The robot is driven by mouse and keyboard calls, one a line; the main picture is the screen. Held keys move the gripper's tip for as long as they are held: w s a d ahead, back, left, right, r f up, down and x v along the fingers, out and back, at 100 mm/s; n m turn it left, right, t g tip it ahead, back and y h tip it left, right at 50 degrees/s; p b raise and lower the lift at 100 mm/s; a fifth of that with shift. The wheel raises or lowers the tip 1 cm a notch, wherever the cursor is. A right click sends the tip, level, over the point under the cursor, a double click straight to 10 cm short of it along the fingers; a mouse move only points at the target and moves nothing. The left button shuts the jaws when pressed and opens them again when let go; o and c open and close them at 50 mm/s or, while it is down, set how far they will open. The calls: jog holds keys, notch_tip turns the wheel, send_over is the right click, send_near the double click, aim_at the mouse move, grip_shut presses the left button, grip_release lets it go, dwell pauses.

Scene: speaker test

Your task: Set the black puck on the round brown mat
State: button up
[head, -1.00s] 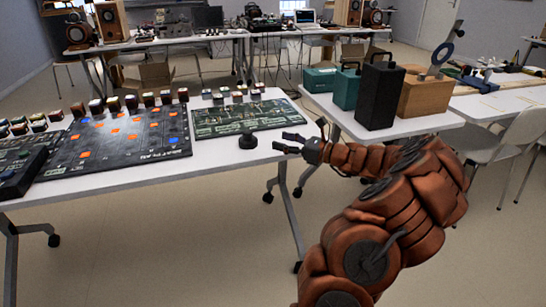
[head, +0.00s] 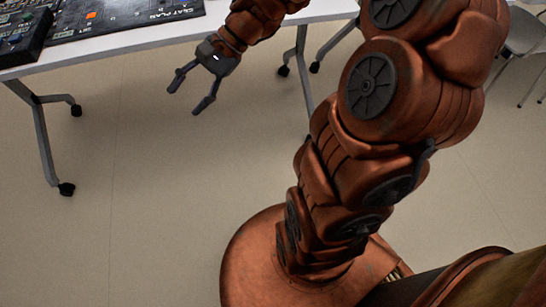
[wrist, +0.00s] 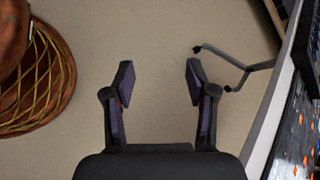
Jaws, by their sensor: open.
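My gripper (head: 184,100) is open and empty in the head view, in front of the white table's near edge with floor behind it. In the wrist view my gripper (wrist: 160,64) shows both fingers apart, with only bare floor between them. The black puck is not in view in either current picture. The round brown mat is not in view in either one.
The white table (head: 150,40) crosses the top of the head view, bearing a dark printed board (head: 130,14) and a black box (head: 22,38). In the wrist view the table edge (wrist: 270,115) runs down the right side. Bare floor lies in front.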

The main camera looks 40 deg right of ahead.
jog(key=s+f+n+g+h, duration=0.2)
jog(key=s+n+h, duration=0.1)
jog(key=s, duration=0.5)
jog(key=s+f+n+g+h, duration=0.1)
jog(key=s+f+n+h, duration=0.2)
jog(key=s, duration=0.5)
jog(key=n+h, duration=0.1)
jog(key=n, duration=0.1)
jog(key=shift+s+n+g, duration=0.3)
jog(key=shift+g, duration=0.1)
jog(key=s+d+n+h, duration=0.2)
jog(key=s+d, duration=0.1)
jog(key=s+d+f+n+h, duration=0.1)
jog(key=s+d, duration=0.1)
jog(key=shift+s, duration=0.15)
